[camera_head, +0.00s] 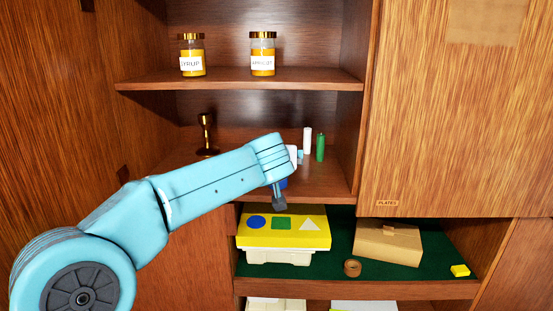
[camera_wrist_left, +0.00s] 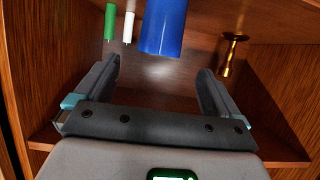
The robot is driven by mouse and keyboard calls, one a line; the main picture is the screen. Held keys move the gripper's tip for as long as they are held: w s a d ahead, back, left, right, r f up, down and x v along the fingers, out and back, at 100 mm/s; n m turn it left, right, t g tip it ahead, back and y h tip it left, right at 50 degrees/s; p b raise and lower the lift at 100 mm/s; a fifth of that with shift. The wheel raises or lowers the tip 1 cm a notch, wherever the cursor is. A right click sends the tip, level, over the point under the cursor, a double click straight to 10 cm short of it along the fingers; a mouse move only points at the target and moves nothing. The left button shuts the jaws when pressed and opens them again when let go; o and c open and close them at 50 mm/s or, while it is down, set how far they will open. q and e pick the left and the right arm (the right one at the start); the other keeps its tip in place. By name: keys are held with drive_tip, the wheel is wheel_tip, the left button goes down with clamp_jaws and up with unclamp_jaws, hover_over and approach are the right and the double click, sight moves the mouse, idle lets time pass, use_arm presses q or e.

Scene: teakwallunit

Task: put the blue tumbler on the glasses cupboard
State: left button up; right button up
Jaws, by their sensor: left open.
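The blue tumbler (camera_wrist_left: 163,25) shows in the left wrist view at the top centre, cut off by the frame edge. In the head view only a small blue patch of it (camera_head: 284,183) shows behind my left gripper, on the middle shelf. My left gripper (camera_head: 280,200) is at the front of that shelf. In the wrist view the open left gripper (camera_wrist_left: 158,70) has empty space between its fingers, with the tumbler just beyond the tips. I cannot identify a glasses cupboard; no such label is readable. My right gripper is not in view.
A brass candlestick (camera_head: 206,135), a white cylinder (camera_head: 307,140) and a green cylinder (camera_head: 320,147) stand on the same shelf. Two jars (camera_head: 192,55) (camera_head: 262,54) stand above. A yellow box (camera_head: 283,232) and cardboard box (camera_head: 388,243) sit below. A door labelled PLATES (camera_head: 450,130) is right.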

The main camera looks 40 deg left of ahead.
use_arm(q)
drive_tip(key=v, duration=0.3)
drive_tip(key=shift+s+d, duration=0.1)
drive_tip(key=shift+w, duration=0.2)
drive_tip(key=shift+s, duration=0.1)
